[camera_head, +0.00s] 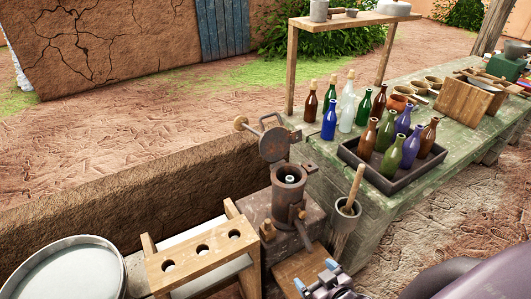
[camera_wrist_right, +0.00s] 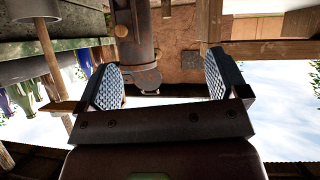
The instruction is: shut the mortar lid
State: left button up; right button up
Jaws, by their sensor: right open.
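The mortar (camera_head: 289,190) is a dark, rusty metal cylinder on a block, with its mouth open upward and a pale round piece inside. Its lid (camera_head: 273,144), a round rusty plate with a loop handle, stands raised at the mortar's back left. My right gripper (camera_head: 317,275) is low at the bottom edge, in front of the mortar and apart from the lid. In the right wrist view its two padded fingers (camera_wrist_right: 162,84) are spread with nothing between them. Beyond them the mortar body (camera_wrist_right: 135,35) shows, upside down. My left gripper is not in view.
A wooden rack with holes (camera_head: 202,250) stands left of the mortar. A small pot with a wooden stick (camera_head: 347,210) is close on its right. A dark tray (camera_head: 395,183) of bottles sits on the green table. A low mud wall (camera_head: 120,200) runs behind.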

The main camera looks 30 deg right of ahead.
aim_at(274, 143)
jog(key=l+u, duration=0.1)
jog(key=l, duration=0.5)
jog(key=k+l+u, duration=0.1)
jog(key=l, duration=0.5)
jog(key=k+l+u, duration=0.1)
jog(key=l, duration=0.5)
jog(key=k+l+u, duration=0.1)
jog(key=l, duration=0.45)
